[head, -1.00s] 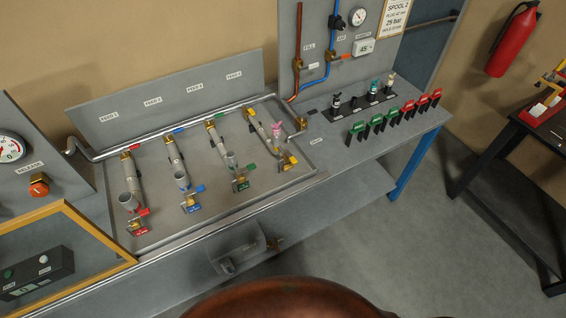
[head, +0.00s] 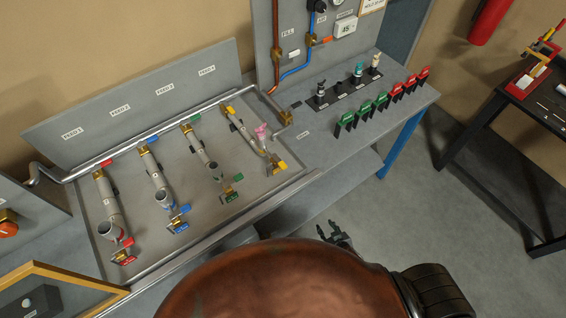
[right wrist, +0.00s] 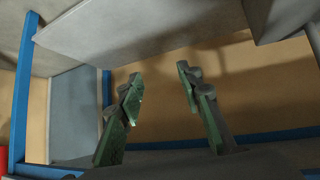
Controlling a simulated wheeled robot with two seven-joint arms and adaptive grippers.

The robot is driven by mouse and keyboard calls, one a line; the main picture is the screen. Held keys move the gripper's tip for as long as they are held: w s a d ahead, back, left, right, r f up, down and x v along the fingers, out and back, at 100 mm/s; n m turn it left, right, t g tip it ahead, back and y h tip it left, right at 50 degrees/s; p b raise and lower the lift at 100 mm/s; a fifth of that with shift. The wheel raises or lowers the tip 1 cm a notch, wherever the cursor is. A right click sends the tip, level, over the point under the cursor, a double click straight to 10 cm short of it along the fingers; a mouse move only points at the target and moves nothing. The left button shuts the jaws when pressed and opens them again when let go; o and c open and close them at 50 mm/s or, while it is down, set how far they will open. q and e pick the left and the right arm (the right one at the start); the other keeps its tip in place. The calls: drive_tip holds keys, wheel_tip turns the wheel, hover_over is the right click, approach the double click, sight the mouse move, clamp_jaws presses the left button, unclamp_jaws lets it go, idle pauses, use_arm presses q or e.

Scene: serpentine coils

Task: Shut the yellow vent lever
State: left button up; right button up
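The yellow lever (head: 280,168) is on a small brass valve at the lower end of the rightmost of several slanted pipes on the grey bench tray. Its label is too small to read, and I cannot tell how far it is turned. A yellow tag (head: 229,109) marks that pipe's upper end. My right gripper (head: 334,232) is low in front of the bench, below its top and well away from the yellow lever. In the right wrist view its two green-grey fingers (right wrist: 160,75) are apart with nothing between them. My left gripper is out of view.
Red (head: 124,257), blue (head: 180,225) and green (head: 232,194) levers sit on the neighbouring pipes. A pink object (head: 261,131) is on the rightmost pipe. Green and red clips (head: 380,98) stand along the bench right. In the right wrist view a grey panel (right wrist: 140,25) is close above the fingers.

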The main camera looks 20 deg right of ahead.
drive_tip(key=w+a+r+t, duration=0.1)
drive_tip(key=w+a+r, duration=0.1)
drive_tip(key=r, duration=0.6)
drive_tip(key=w+a+r+t+y, duration=0.1)
drive_tip(key=w+r+t, duration=0.1)
drive_tip(key=r, duration=0.7)
drive_tip(key=w+a+r+t+p, duration=0.1)
drive_tip(key=w+a+r+t, duration=0.1)
drive_tip(key=r, duration=0.7)
drive_tip(key=shift+w+a+r+y, duration=0.2)
drive_tip(key=shift+w+a+y, duration=0.1)
drive_tip(key=shift+w, duration=0.3)
drive_tip(key=n+t+y, duration=0.2)
drive_tip(key=y, duration=0.2)
approach(283, 165)
drive_tip(key=w, duration=0.2)
drive_tip(key=x, duration=0.2)
drive_tip(key=p+x, duration=0.1)
drive_tip(key=x, duration=0.4)
drive_tip(key=shift+a+f, duration=0.25)
drive_tip(key=shift+a, duration=0.1)
drive_tip(key=shift+w+a+p, duration=0.15)
drive_tip(key=shift+w+p, duration=0.15)
drive_tip(key=shift+w, duration=0.1)
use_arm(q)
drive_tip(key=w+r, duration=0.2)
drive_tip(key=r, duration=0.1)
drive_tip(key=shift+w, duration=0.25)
use_arm(e)
drive_tip(key=shift+c, duration=0.6)
